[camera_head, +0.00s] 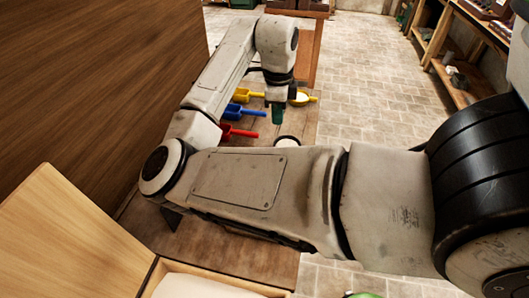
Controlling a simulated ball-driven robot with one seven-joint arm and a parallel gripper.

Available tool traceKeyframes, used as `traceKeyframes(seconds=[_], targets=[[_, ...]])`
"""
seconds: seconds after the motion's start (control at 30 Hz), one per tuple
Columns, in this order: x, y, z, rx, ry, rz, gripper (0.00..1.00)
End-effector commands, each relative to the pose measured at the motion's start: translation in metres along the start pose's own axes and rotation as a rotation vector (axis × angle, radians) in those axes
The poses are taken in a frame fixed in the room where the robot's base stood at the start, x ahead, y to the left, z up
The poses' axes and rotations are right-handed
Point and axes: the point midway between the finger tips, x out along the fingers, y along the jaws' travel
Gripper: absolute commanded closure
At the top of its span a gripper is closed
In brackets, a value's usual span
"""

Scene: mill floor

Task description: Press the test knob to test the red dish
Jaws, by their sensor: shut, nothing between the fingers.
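A red dish with a handle (238,132) lies on the wooden table (240,268), just beyond my forearm. My gripper (278,113) points down over the table, to the right of the red dish and above it in the picture. It is small here, and its dark green tip looks shut with nothing held. A round pale thing with a dark rim (287,139) shows partly behind my arm, below my gripper in the picture. I cannot tell whether it is the test knob. No other knob is clear, and my arm hides much of the table.
A blue scoop (240,111) and a yellow scoop (247,95) lie left of my gripper. A yellow-handled dish with white contents (301,98) is close on its right. A tall wooden panel (90,90) stands left. Shelves (455,60) line the right; the tiled floor between is open.

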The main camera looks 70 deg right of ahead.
Motion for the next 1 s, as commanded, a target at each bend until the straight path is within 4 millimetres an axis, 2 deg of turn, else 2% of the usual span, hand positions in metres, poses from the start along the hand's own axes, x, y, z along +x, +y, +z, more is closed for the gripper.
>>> traceKeyframes(seconds=[0.2, 0.63, 0.77, 1.0], targets=[[-0.001, 0.005, 0.005, 0.063, -0.020, 0.050, 1.00], [0.003, 0.006, 0.005, 0.063, -0.019, 0.052, 1.00], [0.016, 0.007, 0.005, 0.062, -0.018, 0.053, 1.00], [0.061, 0.009, 0.006, 0.060, -0.017, 0.053, 1.00]])
